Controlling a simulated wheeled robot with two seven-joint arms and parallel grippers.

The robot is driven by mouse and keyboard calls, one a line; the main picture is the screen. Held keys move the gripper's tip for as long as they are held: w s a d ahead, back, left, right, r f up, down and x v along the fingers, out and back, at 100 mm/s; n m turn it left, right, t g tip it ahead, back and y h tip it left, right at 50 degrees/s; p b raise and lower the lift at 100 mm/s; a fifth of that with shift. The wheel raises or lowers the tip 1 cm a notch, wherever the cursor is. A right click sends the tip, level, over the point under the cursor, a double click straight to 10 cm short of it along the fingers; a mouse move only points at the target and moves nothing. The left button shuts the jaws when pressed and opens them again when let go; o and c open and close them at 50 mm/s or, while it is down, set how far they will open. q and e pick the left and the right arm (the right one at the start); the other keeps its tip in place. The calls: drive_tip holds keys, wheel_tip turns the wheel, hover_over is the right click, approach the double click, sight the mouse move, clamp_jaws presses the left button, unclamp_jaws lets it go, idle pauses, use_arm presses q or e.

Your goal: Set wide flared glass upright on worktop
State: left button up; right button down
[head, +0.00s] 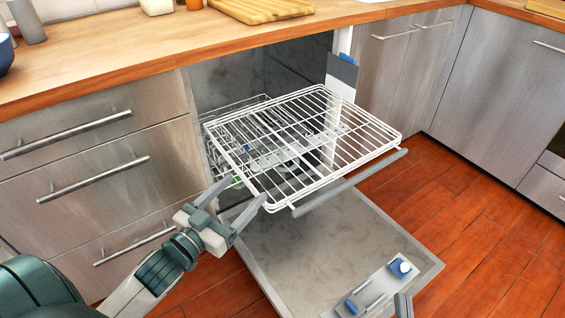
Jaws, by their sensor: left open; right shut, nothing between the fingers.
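I cannot make out a wide flared glass for certain; some small, unclear items show through the wires below the upper rack (385,143). The wooden worktop (130,52) runs along the top left above the steel fronts. My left gripper (246,190) is open and empty, its fingers pointing at the front left corner of the pulled-out upper rack. I cannot tell whether a finger touches the rack. Only the grey tip of my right gripper (403,306) shows at the bottom edge, shut, over the open dishwasher door.
The dishwasher door (310,245) is folded down, with a detergent unit with blue parts (375,290) on it. A lower rack (238,108) sits inside. A cutting board (262,10), containers and a blue bowl (5,55) stand on the worktop, whose front strip is clear.

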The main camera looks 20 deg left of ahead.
sight(265, 168)
use_arm(q)
drive_tip(key=shift+s, duration=0.1)
drive_tip(key=w, duration=0.3)
drive_tip(key=w+d+b, duration=0.1)
drive_tip(key=w, duration=0.7)
drive_tip(key=shift+d+b, duration=0.25)
drive_tip(key=shift+b, duration=0.05)
drive_tip(key=shift+w, duration=0.6)
use_arm(e)
drive_tip(key=s+r+t, duration=0.3)
drive_tip(key=r, duration=0.2)
drive_tip(key=shift+r+t+y, duration=0.15)
drive_tip(key=shift+t+y, duration=0.15)
drive_tip(key=shift+y, duration=0.1)
drive_tip(key=shift+d, duration=0.1)
use_arm(q)
drive_tip(key=shift+d, duration=0.1)
